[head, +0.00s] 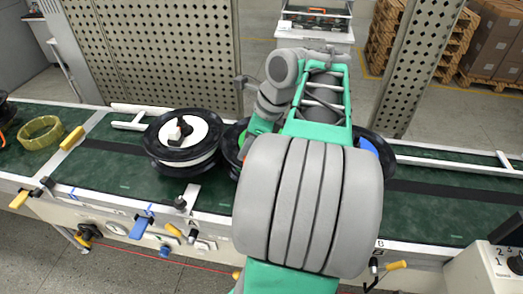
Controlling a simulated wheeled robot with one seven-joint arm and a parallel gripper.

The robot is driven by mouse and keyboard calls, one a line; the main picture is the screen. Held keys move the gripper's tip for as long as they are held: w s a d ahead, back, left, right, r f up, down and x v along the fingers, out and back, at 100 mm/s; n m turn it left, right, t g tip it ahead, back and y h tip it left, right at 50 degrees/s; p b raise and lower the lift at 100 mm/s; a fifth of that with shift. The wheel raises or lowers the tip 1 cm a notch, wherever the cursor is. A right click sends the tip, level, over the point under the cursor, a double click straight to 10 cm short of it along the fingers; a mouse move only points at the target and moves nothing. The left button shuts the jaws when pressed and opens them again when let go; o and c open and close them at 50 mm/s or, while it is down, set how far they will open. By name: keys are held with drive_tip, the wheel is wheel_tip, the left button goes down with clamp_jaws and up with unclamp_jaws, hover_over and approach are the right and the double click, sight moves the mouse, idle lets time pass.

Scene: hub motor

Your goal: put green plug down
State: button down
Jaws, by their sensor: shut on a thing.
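A small patch of bright green (243,137) shows on the middle black-rimmed hub (231,155), beside my arm. I cannot tell whether it is the green plug or part of the hub. My arm rises in front of the conveyor, and its wrist bends down toward this hub. The jaws of my gripper are hidden behind my own arm, and so is anything between them. Most of the middle hub is covered too.
A hub with a white face (200,131) lies left of the middle one. A hub with a blue face (368,146) shows partly at right. A yellow ring (40,146) lies at far left on the green conveyor (440,200). A perforated panel (160,50) stands behind.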

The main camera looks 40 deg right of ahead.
drive_tip(key=w+d+f+m, duration=0.1)
drive_tip(key=w+d+f, duration=0.1)
drive_tip(key=d, duration=0.2)
drive_tip(key=w+d+f+m+h, duration=0.1)
drive_tip(key=w+d+f+m, duration=0.1)
drive_tip(key=w+d+f, duration=0.1)
drive_tip(key=w+d+f+m, duration=0.1)
drive_tip(key=w+d+f, duration=0.1)
drive_tip(key=d, duration=0.2)
drive_tip(key=shift+w+d+f+t+h+p, duration=0.25)
drive_tip(key=shift+w+d+t+h+p, duration=0.05)
drive_tip(key=shift+w, duration=0.05)
drive_tip(key=f, duration=0.3)
drive_tip(key=shift+w+d+f+p, duration=0.3)
drive_tip(key=shift+w, duration=0.05)
drive_tip(key=shift+f, duration=0.2)
drive_tip(key=shift+f, duration=0.2)
